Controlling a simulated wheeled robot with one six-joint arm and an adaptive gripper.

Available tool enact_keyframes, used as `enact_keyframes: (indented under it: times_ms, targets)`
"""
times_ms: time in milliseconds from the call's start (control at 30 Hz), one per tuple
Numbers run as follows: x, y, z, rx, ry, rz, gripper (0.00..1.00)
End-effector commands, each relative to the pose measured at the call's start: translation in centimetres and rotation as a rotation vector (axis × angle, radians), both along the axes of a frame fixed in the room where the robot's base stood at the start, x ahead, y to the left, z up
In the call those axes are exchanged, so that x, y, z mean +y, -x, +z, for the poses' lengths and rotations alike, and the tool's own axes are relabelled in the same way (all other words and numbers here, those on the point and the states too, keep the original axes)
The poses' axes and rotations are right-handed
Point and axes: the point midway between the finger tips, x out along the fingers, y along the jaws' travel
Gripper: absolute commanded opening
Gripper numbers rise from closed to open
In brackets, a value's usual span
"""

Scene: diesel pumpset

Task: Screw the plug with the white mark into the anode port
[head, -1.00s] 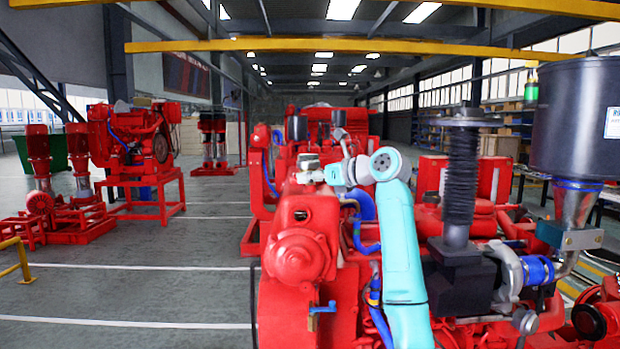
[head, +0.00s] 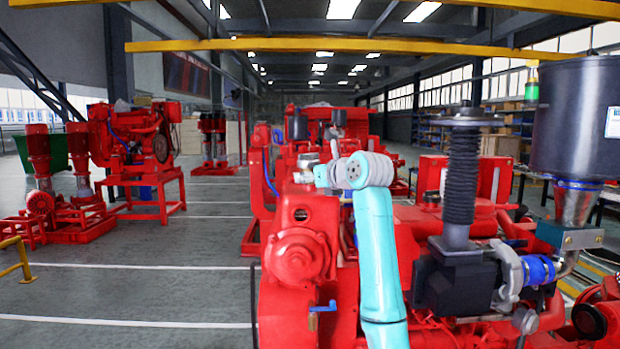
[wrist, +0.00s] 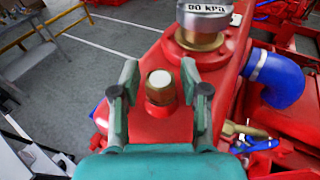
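In the wrist view a brass plug (wrist: 161,92) with a white mark on its top stands on the red engine housing (wrist: 163,127). My gripper (wrist: 160,70) is open, with one finger on each side of the plug and a small gap on both sides. I cannot tell how deep the plug sits, and no separate anode port shows. In the head view my wrist end reaches over the red engine (head: 300,250); the fingers and plug cannot be made out there.
A blue hose elbow (wrist: 283,80) and a brass valve (wrist: 240,130) are to the right. A black bellows column (head: 463,185) rises right of my arm.

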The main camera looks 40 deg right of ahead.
Motion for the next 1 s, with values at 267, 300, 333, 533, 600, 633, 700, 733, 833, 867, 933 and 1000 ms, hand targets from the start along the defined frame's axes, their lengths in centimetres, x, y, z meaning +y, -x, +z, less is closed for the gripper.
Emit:
enact_keyframes:
  times_ms: [267, 300, 333, 533, 600, 633, 700, 733, 833, 867, 933, 1000]
  targets:
    - [-0.30, 0.04, 0.02, 0.001, -0.001, 0.074, 0.45]
    - [-0.28, 0.07, 0.07, 0.000, -0.002, 0.107, 0.45]
    - [-0.29, 0.07, 0.06, 0.000, -0.002, 0.131, 0.45]
    - [-0.24, 0.03, 0.07, 0.001, -0.002, 0.299, 0.45]
    - [-0.22, 0.08, 0.17, -0.003, -0.002, 0.359, 0.45]
    - [-0.23, 0.02, 0.15, 0.000, -0.003, 0.387, 0.45]
    - [-0.23, 0.05, 0.13, 0.000, -0.002, 0.451, 0.45]
    - [-0.23, 0.07, 0.16, -0.002, -0.003, 0.478, 0.45]
    - [-0.21, 0.06, 0.19, -0.001, -0.003, 0.579, 0.45]
    - [-0.21, 0.05, 0.23, -0.002, -0.003, 0.606, 0.45]
    - [-0.17, 0.01, 0.16, 0.001, -0.004, 0.667, 0.45]
    - [-0.11, 0.03, 0.21, -0.002, -0.003, 0.727, 0.45]
